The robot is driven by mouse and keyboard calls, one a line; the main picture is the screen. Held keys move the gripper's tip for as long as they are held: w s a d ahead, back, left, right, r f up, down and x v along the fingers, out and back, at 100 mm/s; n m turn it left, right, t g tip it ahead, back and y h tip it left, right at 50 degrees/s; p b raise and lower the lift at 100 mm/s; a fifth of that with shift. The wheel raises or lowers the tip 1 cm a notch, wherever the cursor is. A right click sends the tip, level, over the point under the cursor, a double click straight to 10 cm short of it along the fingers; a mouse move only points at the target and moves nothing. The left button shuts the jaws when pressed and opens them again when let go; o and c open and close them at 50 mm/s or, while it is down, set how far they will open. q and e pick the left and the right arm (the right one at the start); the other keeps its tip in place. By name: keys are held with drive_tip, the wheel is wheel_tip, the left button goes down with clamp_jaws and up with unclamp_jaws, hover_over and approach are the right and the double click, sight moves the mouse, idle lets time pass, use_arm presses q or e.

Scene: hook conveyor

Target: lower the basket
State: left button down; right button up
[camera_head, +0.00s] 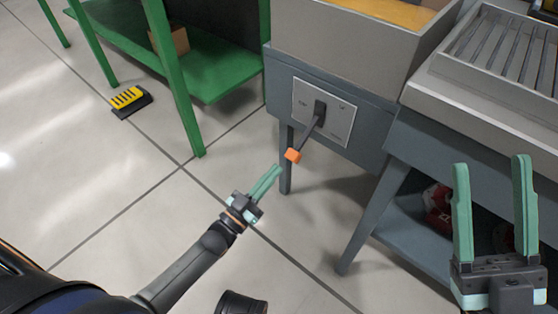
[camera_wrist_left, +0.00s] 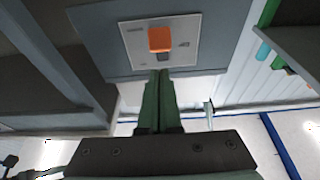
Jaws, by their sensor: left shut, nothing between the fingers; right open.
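A lever (camera_head: 318,122) with an orange end knob (camera_head: 292,155) comes out of a pale plate (camera_head: 338,118) on the front of a grey machine. It slants down and to the left. In the left wrist view the orange knob (camera_wrist_left: 161,39) shows just beyond my fingertips, in front of the plate (camera_wrist_left: 186,25). My left gripper (camera_head: 277,169) is shut and empty, a little below and left of the knob; I cannot tell whether it touches it. My right gripper (camera_head: 491,161) is open and empty at the right. I do not make out a basket.
The machine's top tank (camera_head: 345,40) holds something yellow. A slatted metal tray unit (camera_head: 470,85) stands to the right, with red items (camera_head: 437,203) on its lower shelf. A green rack (camera_head: 215,80) stands at the left, near a yellow and black object (camera_head: 128,99) on the floor.

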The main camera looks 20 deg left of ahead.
use_arm(q)
drive_tip(key=s+f, duration=0.1)
drive_tip(key=f, duration=0.1)
drive_tip(key=s+a+f, duration=0.1)
drive_tip(key=f, duration=0.1)
drive_tip(key=shift+s+a, duration=0.1)
drive_tip(key=shift+s, duration=0.3)
